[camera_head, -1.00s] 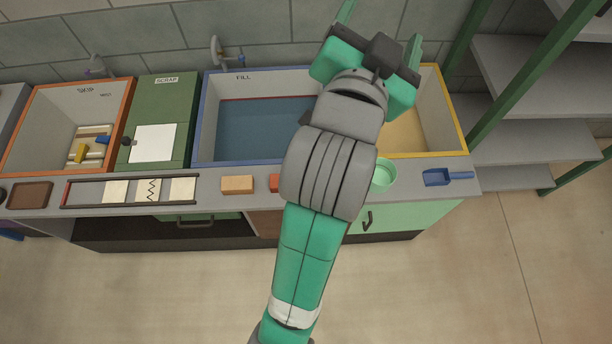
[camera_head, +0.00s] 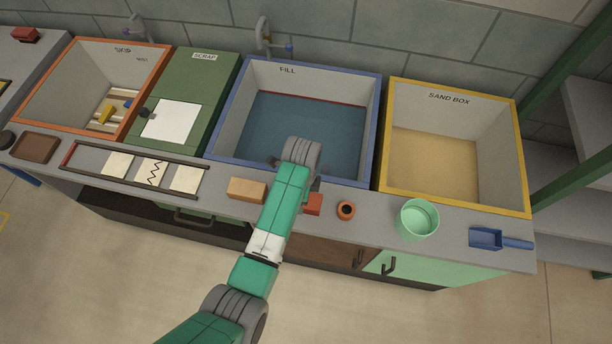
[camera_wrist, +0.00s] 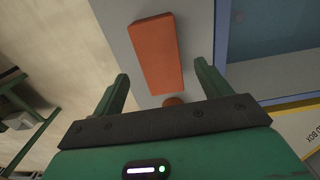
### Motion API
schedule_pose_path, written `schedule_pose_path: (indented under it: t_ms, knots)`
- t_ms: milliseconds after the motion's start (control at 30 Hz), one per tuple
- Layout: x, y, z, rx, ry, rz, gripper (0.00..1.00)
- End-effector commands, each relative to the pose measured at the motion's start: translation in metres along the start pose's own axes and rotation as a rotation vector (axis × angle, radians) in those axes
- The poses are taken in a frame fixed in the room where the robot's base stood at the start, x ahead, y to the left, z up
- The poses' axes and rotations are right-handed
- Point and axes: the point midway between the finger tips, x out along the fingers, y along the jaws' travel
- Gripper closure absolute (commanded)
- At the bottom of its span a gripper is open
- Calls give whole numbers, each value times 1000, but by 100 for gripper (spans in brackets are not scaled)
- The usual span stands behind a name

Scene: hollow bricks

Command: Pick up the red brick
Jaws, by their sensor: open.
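The red brick (camera_head: 313,204) lies on the grey counter ledge in front of the fill basin, partly hidden by my arm in the head view. In the wrist view the red brick (camera_wrist: 157,55) is fully seen as a long orange-red block lying on the grey ledge, slanting slightly. My gripper (camera_wrist: 160,78) is open and empty, with one green finger on each side of the brick's near part in the picture. The brick appears apart from both fingers, and the height gap is hard to judge. In the head view my arm hides most of the gripper.
Further right are a green cup (camera_head: 418,218) and blue scoop (camera_head: 487,238). The blue-rimmed fill basin (camera_head: 375,120) and yellow-rimmed sand box (camera_head: 523,165) stand behind.

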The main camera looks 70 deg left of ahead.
Motion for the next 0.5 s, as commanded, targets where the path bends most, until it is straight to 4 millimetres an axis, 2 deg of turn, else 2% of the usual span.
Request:
schedule_pose_path:
  t_ms: [133, 333, 500]
  knots:
    - [9, 0, 0, -1, 0, -1, 24]
    - [46, 1, 1, -1, 0, 1, 24]
    - [57, 0, 1, -1, 0, -2, 24]
